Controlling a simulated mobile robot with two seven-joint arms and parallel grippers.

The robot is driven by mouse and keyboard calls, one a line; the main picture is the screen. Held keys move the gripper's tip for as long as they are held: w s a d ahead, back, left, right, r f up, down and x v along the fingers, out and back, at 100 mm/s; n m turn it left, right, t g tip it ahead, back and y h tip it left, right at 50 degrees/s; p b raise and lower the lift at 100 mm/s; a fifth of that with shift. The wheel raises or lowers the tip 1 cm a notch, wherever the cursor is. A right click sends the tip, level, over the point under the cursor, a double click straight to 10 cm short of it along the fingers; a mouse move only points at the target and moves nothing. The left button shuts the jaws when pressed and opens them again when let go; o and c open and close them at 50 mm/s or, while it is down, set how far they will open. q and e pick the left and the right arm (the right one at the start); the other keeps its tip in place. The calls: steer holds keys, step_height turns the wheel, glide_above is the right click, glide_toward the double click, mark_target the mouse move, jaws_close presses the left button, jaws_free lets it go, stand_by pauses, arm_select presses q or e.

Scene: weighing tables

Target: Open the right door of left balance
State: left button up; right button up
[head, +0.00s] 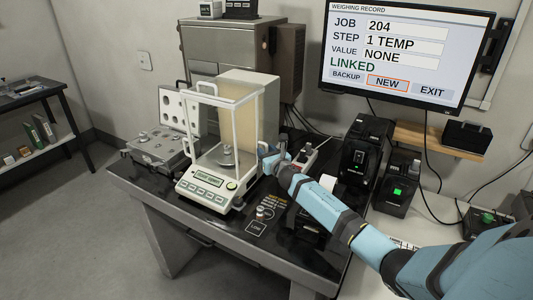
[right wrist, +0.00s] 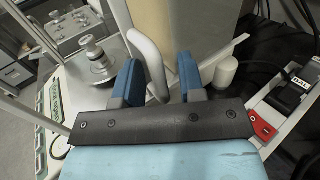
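The left balance (head: 205,185) stands on the black table, with a clear glass draft shield framed in white and a round metal pan (head: 228,155) inside. My right gripper (head: 268,156) is at the shield's right side, low down near the pan's height. In the right wrist view, its two blue fingers (right wrist: 159,66) are apart, with the white curved door handle (right wrist: 150,62) between them. I cannot tell whether a finger touches the handle. The right door's glass is hard to see, so its exact position is unclear. My left gripper is in neither view.
An open weight case (head: 158,148) lies left of the balance. A black printer-like device (head: 358,150) and a box with a green light (head: 398,190) stand on the right, near my right arm. A wall screen (head: 405,50) hangs behind.

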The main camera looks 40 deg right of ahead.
steer(key=s+a, duration=0.2)
steer(key=s, duration=1.1)
steer(key=shift+s+a, duration=0.3)
steer(key=shift+a, duration=0.05)
